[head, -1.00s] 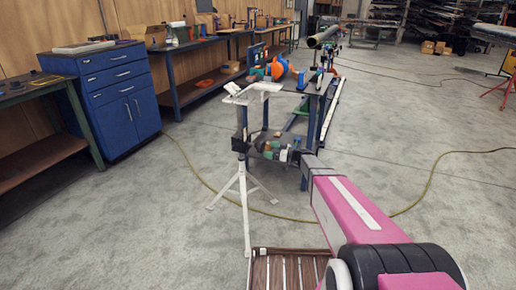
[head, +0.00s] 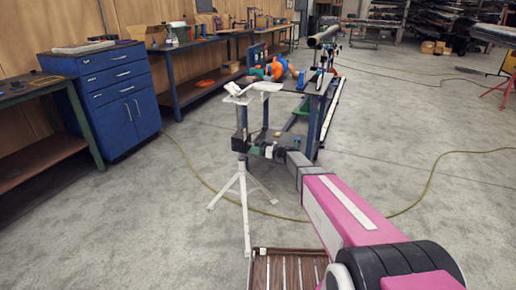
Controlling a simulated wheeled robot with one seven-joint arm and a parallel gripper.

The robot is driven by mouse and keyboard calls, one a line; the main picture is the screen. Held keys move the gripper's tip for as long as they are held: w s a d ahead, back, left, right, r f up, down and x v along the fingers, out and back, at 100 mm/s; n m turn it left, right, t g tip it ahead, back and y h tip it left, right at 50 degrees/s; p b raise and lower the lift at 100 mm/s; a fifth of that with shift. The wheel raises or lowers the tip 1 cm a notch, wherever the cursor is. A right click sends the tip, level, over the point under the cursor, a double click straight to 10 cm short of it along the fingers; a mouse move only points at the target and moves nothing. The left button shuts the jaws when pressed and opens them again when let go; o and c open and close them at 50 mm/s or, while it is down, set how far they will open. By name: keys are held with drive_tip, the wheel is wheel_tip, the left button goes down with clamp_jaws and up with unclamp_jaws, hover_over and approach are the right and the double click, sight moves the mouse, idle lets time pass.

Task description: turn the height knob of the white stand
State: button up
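The white stand (head: 243,185) stands on three legs on the concrete floor in the middle of the head view. Its white top piece (head: 252,92) is at table height. My gripper (head: 248,148) is at the stand's upright, below the top piece, reaching in from the right. Dark parts of the gripper and of the stand overlap there. The height knob cannot be made out; it is small or hidden by the gripper. I cannot tell whether the fingers touch it or are open or shut.
A dark worktable (head: 306,100) with an orange tool (head: 277,68) and a pipe (head: 323,36) stands just behind the stand. A slatted wooden pallet (head: 286,270) lies in front. A yellow hose (head: 425,190) crosses the floor. A blue cabinet (head: 110,95) is at left.

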drive_tip(key=shift+c, duration=0.4)
drive_tip(key=m, duration=2.1)
drive_tip(key=shift+s+r+m, duration=0.15)
drive_tip(key=shift+r+m, duration=0.05)
drive_tip(key=shift+m, duration=0.1)
idle(0.5)
drive_tip(key=o, duration=0.9)
drive_tip(key=v, duration=1)
drive_tip(key=shift+s+d, duration=0.15)
drive_tip(key=shift+d, duration=0.25)
